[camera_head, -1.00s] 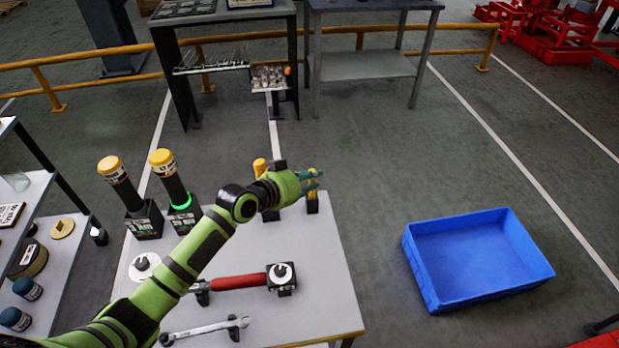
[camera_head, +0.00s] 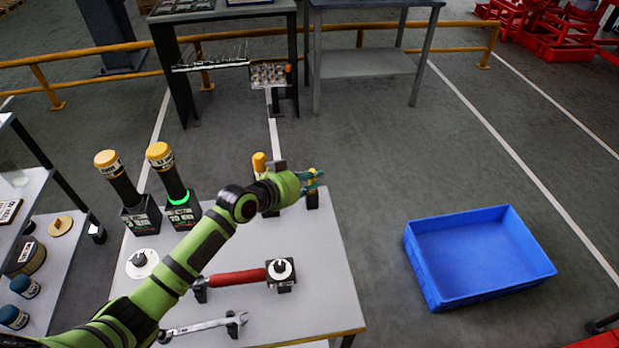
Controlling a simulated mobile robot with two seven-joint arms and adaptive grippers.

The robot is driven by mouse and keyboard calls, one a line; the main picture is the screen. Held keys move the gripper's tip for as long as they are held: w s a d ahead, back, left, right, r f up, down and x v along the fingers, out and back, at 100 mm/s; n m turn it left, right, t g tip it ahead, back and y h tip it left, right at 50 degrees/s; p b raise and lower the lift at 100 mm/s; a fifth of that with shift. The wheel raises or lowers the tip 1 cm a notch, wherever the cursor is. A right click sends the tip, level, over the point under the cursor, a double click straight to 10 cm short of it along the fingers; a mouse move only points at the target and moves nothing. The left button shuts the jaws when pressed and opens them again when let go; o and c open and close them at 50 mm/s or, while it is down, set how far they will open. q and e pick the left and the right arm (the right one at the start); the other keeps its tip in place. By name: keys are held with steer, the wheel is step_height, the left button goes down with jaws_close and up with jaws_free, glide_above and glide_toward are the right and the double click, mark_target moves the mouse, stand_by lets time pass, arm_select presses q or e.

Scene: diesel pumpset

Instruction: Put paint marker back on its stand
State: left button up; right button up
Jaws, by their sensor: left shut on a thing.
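My left gripper (camera_head: 311,183) reaches over the far right corner of the grey table. Its teal fingers are shut on a small yellow marker (camera_head: 312,174), mostly hidden by the fingers. A small black stand (camera_head: 312,201) is directly below the fingers. I cannot tell whether the marker's lower end is inside the stand or just above it. My right gripper is not in view.
The table (camera_head: 320,270) also holds two yellow-capped black cylinders (camera_head: 122,186) on bases, a red-handled tool (camera_head: 238,278) and a wrench (camera_head: 205,325). A blue crate (camera_head: 480,258) is on the floor to the right. A shelf (camera_head: 45,290) is at the left.

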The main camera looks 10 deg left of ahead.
arm_select(q)
steer(key=o, duration=1)
steer(key=shift+o, duration=0.2)
steer(key=v, duration=1.2)
steer(key=shift+d, duration=0.1)
